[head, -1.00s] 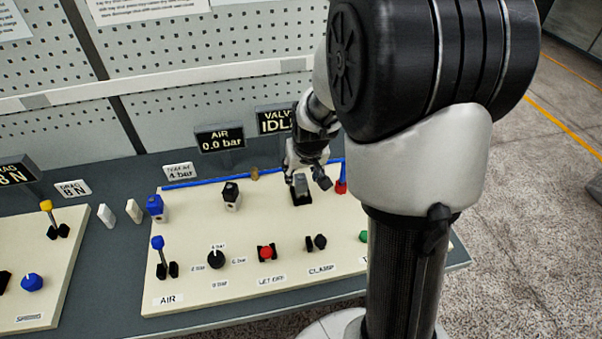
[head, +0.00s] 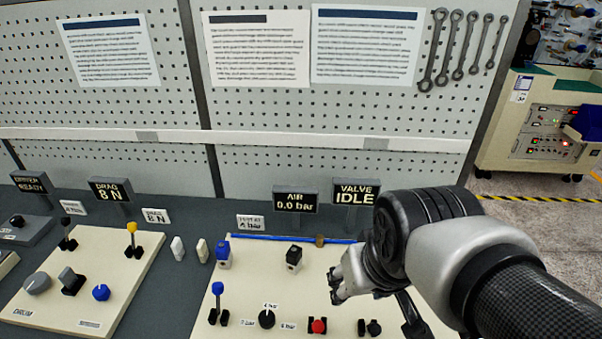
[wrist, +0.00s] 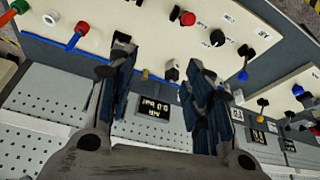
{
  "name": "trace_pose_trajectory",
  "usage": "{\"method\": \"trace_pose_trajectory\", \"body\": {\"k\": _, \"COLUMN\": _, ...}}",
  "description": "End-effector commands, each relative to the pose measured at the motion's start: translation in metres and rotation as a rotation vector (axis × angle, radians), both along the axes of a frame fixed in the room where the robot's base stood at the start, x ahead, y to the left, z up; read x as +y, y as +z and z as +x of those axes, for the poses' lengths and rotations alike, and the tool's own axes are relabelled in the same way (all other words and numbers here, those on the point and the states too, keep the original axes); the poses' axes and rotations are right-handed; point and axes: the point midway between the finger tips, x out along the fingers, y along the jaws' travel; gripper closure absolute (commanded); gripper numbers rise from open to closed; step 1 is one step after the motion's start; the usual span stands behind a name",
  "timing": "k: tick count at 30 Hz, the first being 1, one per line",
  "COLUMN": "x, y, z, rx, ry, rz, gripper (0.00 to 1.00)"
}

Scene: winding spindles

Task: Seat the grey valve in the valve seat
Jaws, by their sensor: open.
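My gripper (head: 340,286) is open over the right part of the cream panel. In the wrist view my gripper (wrist: 160,56) has its two fingers spread with nothing held between them. A small dark grey piece on a black base (wrist: 122,40), likely the grey valve in the valve seat, shows at the left fingertip, partly hidden by it. How deep it sits cannot be told. In the head view my gripper and arm hide that spot. The valve display (head: 356,194) reads IDLE and the air display (head: 296,200) reads 0.0 bar.
A black-topped block (head: 293,258) and a blue-topped block (head: 223,256) stand on the panel left of my gripper. A blue lever (head: 217,298), a black knob (head: 267,319) and a red button (head: 318,325) are in front. A red-ended lever (wrist: 77,36) stands near the left finger.

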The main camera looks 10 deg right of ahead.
Motion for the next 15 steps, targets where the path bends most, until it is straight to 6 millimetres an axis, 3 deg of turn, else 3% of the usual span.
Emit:
{"method": "trace_pose_trajectory", "body": {"k": 3, "x": 0.013, "y": 0.005, "z": -0.035, "rx": -0.01, "ry": 0.043, "rz": -0.002, "gripper": 0.54}}
{"method": "trace_pose_trajectory", "body": {"k": 6, "x": 0.018, "y": 0.004, "z": -0.053, "rx": -0.008, "ry": 0.061, "rz": -0.002, "gripper": 0.54}}
{"method": "trace_pose_trajectory", "body": {"k": 15, "x": 0.02, "y": 0.003, "z": -0.061, "rx": -0.005, "ry": 0.069, "rz": -0.002, "gripper": 0.54}}
